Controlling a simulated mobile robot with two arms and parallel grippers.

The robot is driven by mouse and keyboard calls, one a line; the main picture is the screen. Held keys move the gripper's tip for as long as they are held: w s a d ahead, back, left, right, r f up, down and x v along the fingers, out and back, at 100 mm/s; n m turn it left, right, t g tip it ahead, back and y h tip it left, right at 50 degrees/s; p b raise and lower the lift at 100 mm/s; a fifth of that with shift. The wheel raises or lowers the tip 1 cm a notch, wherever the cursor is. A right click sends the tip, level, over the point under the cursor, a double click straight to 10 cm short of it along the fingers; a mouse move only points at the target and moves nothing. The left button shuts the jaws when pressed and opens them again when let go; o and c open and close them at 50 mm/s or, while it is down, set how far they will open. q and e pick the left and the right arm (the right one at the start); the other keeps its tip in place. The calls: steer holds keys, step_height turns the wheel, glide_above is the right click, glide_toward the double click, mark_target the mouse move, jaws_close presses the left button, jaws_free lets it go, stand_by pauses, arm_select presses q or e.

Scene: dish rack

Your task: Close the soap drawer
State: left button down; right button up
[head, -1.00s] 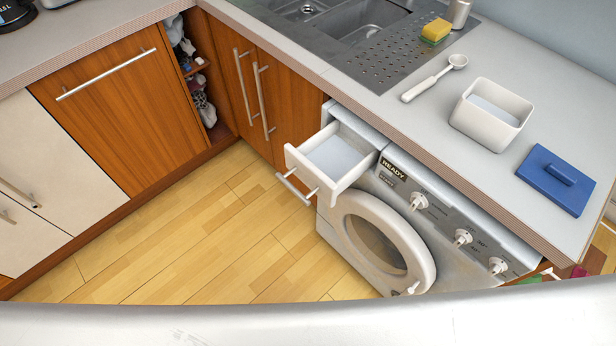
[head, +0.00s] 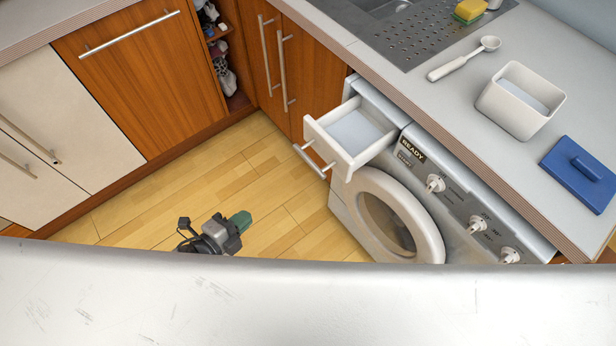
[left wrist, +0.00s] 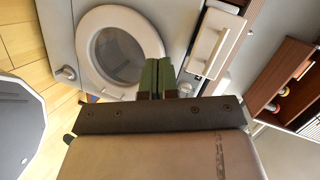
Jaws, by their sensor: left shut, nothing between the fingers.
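The soap drawer (head: 345,137) is pulled out from the upper left of the white washing machine (head: 395,215). It is a white open-topped tray with a pale filling inside. My left gripper (head: 240,222) is shut and empty, over the floor to the lower left of the drawer and apart from it. In the left wrist view, the shut green fingers (left wrist: 158,72) show in front of the washer's round door (left wrist: 112,50). The drawer's white front (left wrist: 208,45) is to the right of the fingers there. My right gripper is not in view.
The counter above the washer holds a white tub (head: 518,100), a blue lid (head: 583,172), a measuring spoon (head: 465,58) and a sponge (head: 469,11). Cabinet handles (head: 283,70) stick out left of the drawer. The wooden floor (head: 200,190) is clear.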

arm_select(q)
steer(key=s+d+r+m+h, duration=0.2)
steer(key=d+r+m+h, duration=0.3)
steer(key=r, duration=0.3)
steer(key=w+d+g+y+p, duration=0.1)
steer(key=w+d+p, duration=0.1)
steer(key=w+d, duration=0.7)
steer(key=shift+w+d+m+p, duration=0.15)
steer(key=shift+d+m+p, duration=0.25)
steer(key=shift+d, duration=0.2)
